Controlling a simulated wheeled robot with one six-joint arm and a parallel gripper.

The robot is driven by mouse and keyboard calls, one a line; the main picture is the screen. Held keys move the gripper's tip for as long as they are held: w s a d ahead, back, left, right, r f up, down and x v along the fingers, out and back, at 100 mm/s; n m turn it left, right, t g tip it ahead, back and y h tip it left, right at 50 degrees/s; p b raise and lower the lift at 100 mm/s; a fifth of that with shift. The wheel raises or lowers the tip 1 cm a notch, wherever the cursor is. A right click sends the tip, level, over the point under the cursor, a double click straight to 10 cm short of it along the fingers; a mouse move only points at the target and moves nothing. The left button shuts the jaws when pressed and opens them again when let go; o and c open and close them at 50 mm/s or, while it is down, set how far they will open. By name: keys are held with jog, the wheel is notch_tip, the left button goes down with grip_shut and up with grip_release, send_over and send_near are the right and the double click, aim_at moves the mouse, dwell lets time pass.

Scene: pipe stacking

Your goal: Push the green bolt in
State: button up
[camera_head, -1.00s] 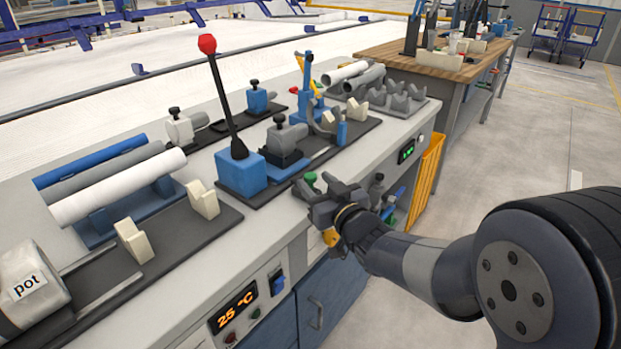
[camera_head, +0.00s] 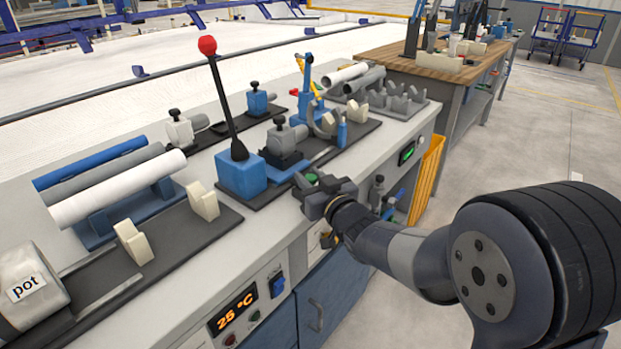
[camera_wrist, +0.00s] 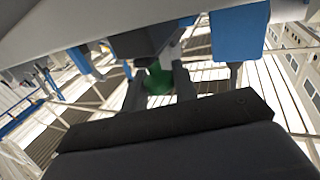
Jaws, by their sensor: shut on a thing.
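The green bolt (camera_head: 311,178) sits at the front edge of the workbench, by the black base plate of the lever block. Only its green top shows in the head view, partly hidden by my gripper. In the wrist view the green bolt (camera_wrist: 158,79) shows between my two fingers. My gripper (camera_head: 308,186) is at the bolt, reaching in from the right, and is shut on it. The fingers (camera_wrist: 158,88) stand on either side of the green part in the wrist view. How deep the bolt sits is hidden.
A blue block (camera_head: 241,174) with a tall red-knobbed lever stands just left of my gripper. A grey clamp unit (camera_head: 286,137) is behind it. A white pipe (camera_head: 118,188) lies on a rack at left. Open floor lies to the right.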

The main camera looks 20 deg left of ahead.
grip_shut()
jog(key=shift+w+a+b, duration=0.25)
jog(key=shift+a, duration=0.35)
jog(key=shift+w+a+b, duration=0.2)
jog(key=shift+a, duration=0.4)
jog(key=shift+a+r, duration=0.1)
jog(key=shift+o, duration=1.8)
grip_release()
jog(key=o, duration=0.4)
jog(key=shift+w+a, duration=0.1)
jog(key=shift+c, duration=0.2)
jog(key=v, duration=1.1)
jog(key=shift+p, duration=0.4)
